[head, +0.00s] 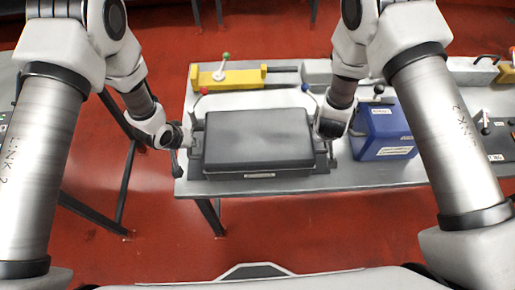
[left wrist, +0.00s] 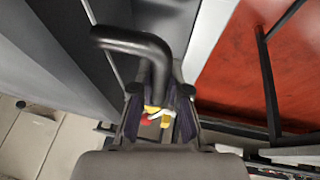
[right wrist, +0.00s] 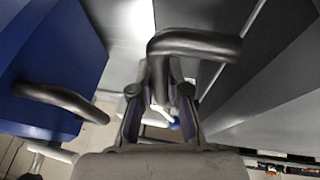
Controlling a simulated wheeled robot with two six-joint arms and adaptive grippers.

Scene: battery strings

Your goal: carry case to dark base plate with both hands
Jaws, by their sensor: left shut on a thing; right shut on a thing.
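The dark grey case (head: 258,138) sits level at the dark base plate (head: 322,160) on the table; I cannot tell whether it touches the plate. My left gripper (head: 186,140) is at the case's left end, shut on its bar handle (left wrist: 130,42). My right gripper (head: 328,132) is at the case's right end, shut on the other bar handle (right wrist: 195,43). The fingertips are partly hidden in the head view.
A blue box (head: 384,132) with a side handle stands close to the right of my right gripper. A yellow fixture (head: 228,78) with a green-knobbed lever lies behind the case. The grey table's (head: 300,183) front edge runs just before the case. More equipment (head: 498,140) stands at the right.

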